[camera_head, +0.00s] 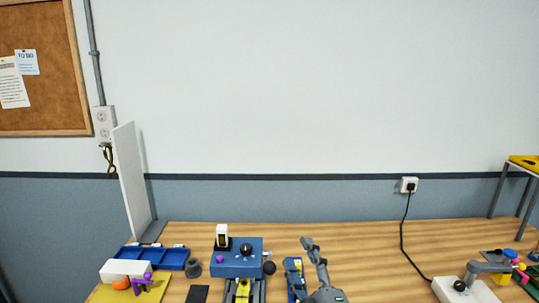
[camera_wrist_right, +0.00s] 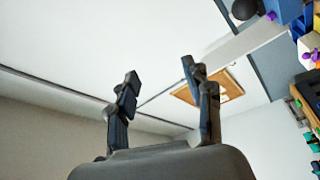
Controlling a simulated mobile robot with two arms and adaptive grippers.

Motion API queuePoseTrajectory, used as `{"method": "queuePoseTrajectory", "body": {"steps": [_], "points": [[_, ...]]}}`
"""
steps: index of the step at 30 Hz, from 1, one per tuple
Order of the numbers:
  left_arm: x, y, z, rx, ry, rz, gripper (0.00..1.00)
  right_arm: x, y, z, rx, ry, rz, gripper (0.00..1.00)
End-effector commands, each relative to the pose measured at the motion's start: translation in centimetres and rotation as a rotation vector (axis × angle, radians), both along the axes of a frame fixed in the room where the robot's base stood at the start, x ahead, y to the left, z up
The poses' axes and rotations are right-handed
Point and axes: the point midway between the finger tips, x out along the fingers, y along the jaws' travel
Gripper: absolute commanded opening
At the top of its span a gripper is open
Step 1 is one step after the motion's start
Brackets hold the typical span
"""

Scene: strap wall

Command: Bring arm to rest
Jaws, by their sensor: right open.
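My right gripper (camera_head: 310,243) shows at the bottom centre of the head view, raised above the wooden table. In the right wrist view the same gripper (camera_wrist_right: 160,92) has its two dark fingers wide apart, with nothing between them. My left gripper is in neither view.
The wooden table (camera_head: 350,236) holds a blue box (camera_head: 237,266) with a black knob, a blue tray (camera_head: 150,257), a yellow mat (camera_head: 104,294) and a white panel (camera_head: 131,180) at left. A white device (camera_head: 465,292) with a lever stands at right. The table's back middle is clear.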

Motion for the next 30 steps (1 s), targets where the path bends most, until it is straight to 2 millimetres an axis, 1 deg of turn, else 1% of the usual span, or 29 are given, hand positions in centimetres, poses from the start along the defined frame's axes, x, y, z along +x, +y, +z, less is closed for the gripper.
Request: {"method": "queuePoseTrajectory", "body": {"steps": [1, 2, 3, 4, 5, 6, 8, 9, 10, 12, 14, 15, 18, 20, 21, 25, 27, 29, 30], "points": [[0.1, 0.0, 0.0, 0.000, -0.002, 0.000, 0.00, -0.6, -2.0, -3.6, 0.076, 0.148, -0.044, 0.51], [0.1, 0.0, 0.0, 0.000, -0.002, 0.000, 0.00, -1.1, -3.1, -5.6, 0.119, 0.231, -0.071, 0.51], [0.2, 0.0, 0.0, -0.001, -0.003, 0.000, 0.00, -1.9, -4.5, -8.2, 0.177, 0.340, -0.108, 0.51], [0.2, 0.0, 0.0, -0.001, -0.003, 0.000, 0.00, -2.7, -5.4, -10.2, 0.217, 0.419, -0.137, 0.51], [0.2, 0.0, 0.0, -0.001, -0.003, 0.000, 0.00, -3.6, -6.4, -12.0, 0.259, 0.497, -0.169, 0.51], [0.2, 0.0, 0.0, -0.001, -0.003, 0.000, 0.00, -5.1, -7.5, -14.5, 0.310, 0.601, -0.211, 0.51], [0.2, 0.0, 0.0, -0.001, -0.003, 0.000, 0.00, -7.6, -9.0, -17.9, 0.383, 0.746, -0.276, 0.51], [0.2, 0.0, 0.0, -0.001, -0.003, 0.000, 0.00, -9.3, -9.8, -19.7, 0.425, 0.831, -0.317, 0.51], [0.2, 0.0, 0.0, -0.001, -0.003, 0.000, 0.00, -10.6, -10.4, -21.0, 0.453, 0.891, -0.347, 0.51], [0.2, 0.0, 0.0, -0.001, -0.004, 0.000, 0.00, -13.5, -11.4, -23.3, 0.507, 1.010, -0.412, 0.51], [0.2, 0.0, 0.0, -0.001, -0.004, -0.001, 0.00, -15.8, -12.1, -24.9, 0.544, 1.097, -0.462, 0.51], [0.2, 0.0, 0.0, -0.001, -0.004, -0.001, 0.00, -17.2, -12.5, -25.7, 0.567, 1.148, -0.493, 0.51], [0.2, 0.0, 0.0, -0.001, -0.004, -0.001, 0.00, -20.6, -13.3, -27.4, 0.613, 1.264, -0.567, 0.51], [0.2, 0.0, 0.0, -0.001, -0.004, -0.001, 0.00, -22.6, -13.7, -28.2, 0.635, 1.326, -0.610, 0.51], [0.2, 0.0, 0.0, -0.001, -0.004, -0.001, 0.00, -23.9, -13.9, -28.7, 0.649, 1.367, -0.639, 0.51], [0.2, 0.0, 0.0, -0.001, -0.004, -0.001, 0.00, -28.0, -14.6, -29.7, 0.689, 1.487, -0.730, 0.51], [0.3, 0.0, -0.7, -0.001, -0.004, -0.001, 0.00, -27.0, -14.4, -32.5, 0.683, 1.487, -0.726, 0.51], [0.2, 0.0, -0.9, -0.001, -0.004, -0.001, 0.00, -26.6, -14.3, -34.4, 0.680, 1.491, -0.727, 0.51], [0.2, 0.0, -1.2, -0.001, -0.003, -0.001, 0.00, -26.4, -14.3, -35.7, 0.677, 1.495, -0.729, 0.51]]}}
